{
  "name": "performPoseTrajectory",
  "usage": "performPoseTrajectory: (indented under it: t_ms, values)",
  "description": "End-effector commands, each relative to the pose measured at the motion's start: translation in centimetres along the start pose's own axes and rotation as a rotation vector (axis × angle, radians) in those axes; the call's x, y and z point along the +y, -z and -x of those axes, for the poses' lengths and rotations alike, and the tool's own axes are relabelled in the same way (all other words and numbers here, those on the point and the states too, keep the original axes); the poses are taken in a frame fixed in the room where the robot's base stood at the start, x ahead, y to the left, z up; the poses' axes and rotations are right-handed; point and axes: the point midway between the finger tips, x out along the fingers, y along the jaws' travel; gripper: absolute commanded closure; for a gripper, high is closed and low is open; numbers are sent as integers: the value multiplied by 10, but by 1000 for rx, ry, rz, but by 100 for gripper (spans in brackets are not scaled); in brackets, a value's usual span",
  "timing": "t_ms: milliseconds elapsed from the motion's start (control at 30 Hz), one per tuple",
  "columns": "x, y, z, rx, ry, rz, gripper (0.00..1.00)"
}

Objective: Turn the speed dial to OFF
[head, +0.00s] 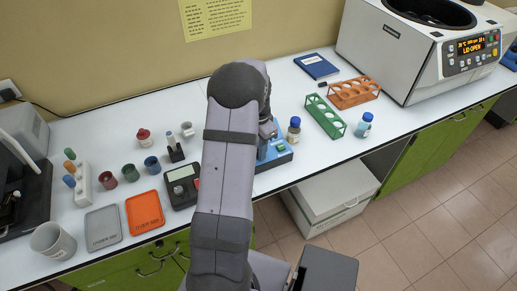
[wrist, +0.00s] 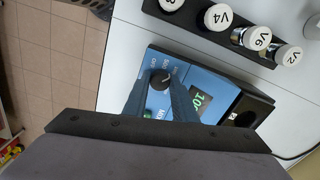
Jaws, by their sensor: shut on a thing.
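The blue device (wrist: 190,72) lies on the white bench in the wrist view. Its black speed dial (wrist: 161,79) has a light pointer mark, and small lettering, partly readable as OFF, stands beside it. My gripper (wrist: 160,85) is shut on the dial, with one finger on each side. A green lit display (wrist: 205,103) on the device seems to start with 10; the rest is unclear. In the head view the blue device (head: 280,155) is mostly hidden behind my arm, and my gripper is hidden there.
A black rack (wrist: 220,42) with several white-capped vials marked V stands close to the device. A blue-capped bottle (head: 293,130), a green rack (head: 325,117) and an orange rack (head: 354,92) stand to the right. A black-and-grey scale (head: 182,185) is left of my arm.

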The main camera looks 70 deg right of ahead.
Motion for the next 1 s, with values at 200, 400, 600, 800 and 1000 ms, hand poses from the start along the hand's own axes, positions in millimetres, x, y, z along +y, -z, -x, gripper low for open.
performPoseTrajectory:
  t_ms: [200,400,600,800,1000]
  values:
    - [0,1,0,1,1,124,98]
    - [0,1,1,2,1,296,98]
    - [0,1,1,2,1,486,98]
    - [-1,1,1,3,1,676,98]
    - [-1,1,2,3,1,866,98]
